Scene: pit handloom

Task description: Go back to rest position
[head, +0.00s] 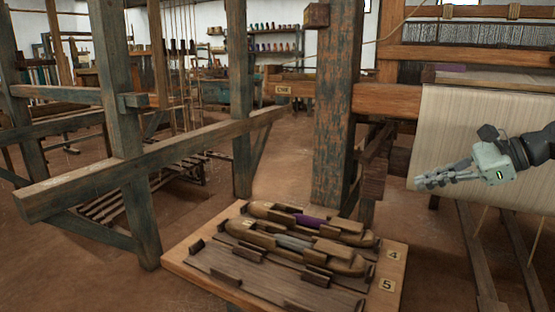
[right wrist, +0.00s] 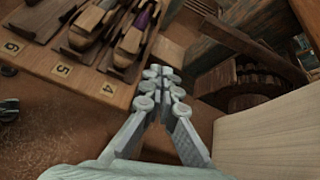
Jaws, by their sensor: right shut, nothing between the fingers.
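My right gripper (head: 432,181) is at the right of the head view, in front of the cream cloth on the loom. Its fingers point left and are closed together with nothing between them. In the right wrist view the gripper (right wrist: 162,85) also shows shut and empty, beside the edge of the shuttle tray. My left gripper is not in view.
A wooden tray (head: 394,283) with numbered slots holds wooden shuttles, one with purple yarn (head: 310,221). Cream cloth (head: 450,120) hangs on the loom at right. A thick post (head: 336,110) stands behind the tray. Timber frames fill the left. Brown floor lies between.

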